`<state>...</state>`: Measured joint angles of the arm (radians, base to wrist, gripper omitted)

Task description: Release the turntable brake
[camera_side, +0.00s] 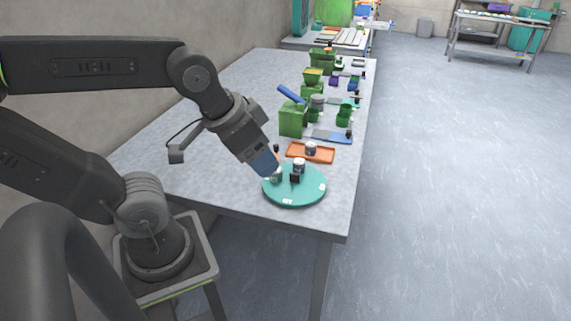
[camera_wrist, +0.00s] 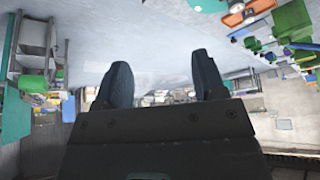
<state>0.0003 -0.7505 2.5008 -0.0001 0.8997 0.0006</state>
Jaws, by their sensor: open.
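The teal round turntable (camera_side: 300,198) lies near the front corner of the grey table, with small white labels on its top. A white-and-grey jar (camera_side: 299,165) and a small black block (camera_side: 295,178) stand on it. A smaller pale container (camera_side: 277,176) is at its left side, partly behind my gripper. My gripper (camera_side: 272,170) points down at the turntable's left back edge; I cannot tell whether it touches anything. In the wrist view its two fingers (camera_wrist: 160,62) are apart with nothing between them. A small dark-topped post (camera_side: 276,149) shows behind the gripper; I cannot tell whether it is the brake.
An orange tray (camera_side: 322,154) with a jar on it lies just behind the turntable. A green box (camera_side: 293,119) with a raised blue flap, a blue tray (camera_side: 332,136) and several green containers stand farther back. The table's left part (camera_side: 215,150) is mostly clear.

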